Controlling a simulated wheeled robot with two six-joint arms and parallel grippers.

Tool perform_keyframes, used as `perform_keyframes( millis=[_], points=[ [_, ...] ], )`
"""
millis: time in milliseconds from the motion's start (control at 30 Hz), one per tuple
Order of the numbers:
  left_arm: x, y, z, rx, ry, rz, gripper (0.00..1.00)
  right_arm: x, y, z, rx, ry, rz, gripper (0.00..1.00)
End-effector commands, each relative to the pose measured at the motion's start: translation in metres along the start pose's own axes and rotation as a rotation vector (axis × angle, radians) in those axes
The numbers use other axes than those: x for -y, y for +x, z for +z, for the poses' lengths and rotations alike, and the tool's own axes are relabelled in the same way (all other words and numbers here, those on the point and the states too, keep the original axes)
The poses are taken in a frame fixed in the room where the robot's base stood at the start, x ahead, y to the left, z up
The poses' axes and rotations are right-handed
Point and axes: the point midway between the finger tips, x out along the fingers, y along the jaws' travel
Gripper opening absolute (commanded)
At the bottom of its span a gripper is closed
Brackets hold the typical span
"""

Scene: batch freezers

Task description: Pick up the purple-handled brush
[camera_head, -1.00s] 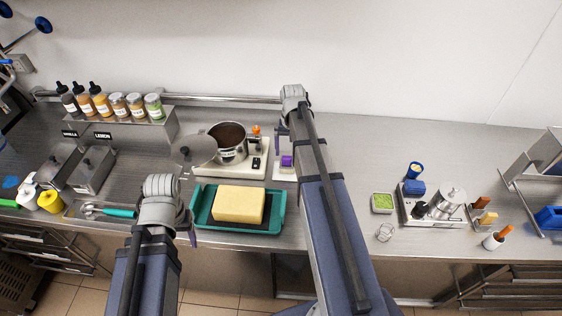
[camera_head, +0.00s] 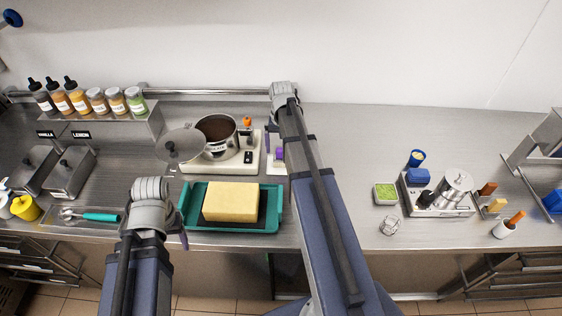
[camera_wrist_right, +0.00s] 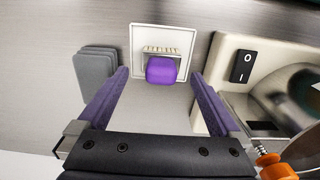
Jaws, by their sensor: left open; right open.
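The purple-handled brush (camera_wrist_right: 162,69) lies on a small white tray (camera_wrist_right: 139,38), with its pale bristles toward the tray's far side in the right wrist view. In the head view its purple handle (camera_head: 279,152) shows just beside my right arm, which partly covers the tray. My right gripper (camera_wrist_right: 160,80) is open, its two purple fingers pointing toward the brush, one on each side of the picture. The brush shows between the fingertips, with nothing gripped. My left gripper (camera_head: 181,238) is open near the counter's front edge, mostly hidden behind its own wrist, left of the teal tray.
A hot plate (camera_head: 247,164) with a pot (camera_head: 218,135) stands close left of the brush. A teal tray (camera_head: 187,205) holds a yellow block (camera_head: 231,202). Grey pads (camera_wrist_right: 97,68) lie beside the white tray. The counter right of my right arm has free room.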

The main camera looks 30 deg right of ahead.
Motion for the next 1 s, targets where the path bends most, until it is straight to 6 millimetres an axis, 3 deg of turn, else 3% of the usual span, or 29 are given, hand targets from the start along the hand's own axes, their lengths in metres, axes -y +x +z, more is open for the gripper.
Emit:
perform_keyframes(
  millis=[367,700,1000],
  points=[
    [-0.001,0.015,-0.001,0.000,-0.001,0.000,0.67,0.000,0.015,0.002,0.000,0.000,0.000,1.00],
    [-0.005,0.054,-0.003,0.000,-0.001,0.000,0.67,0.001,0.055,0.005,0.000,0.000,0.000,1.00],
    [-0.005,0.056,-0.003,0.000,-0.001,0.000,0.67,0.001,0.057,0.005,0.000,0.000,0.000,1.00]
  ],
)
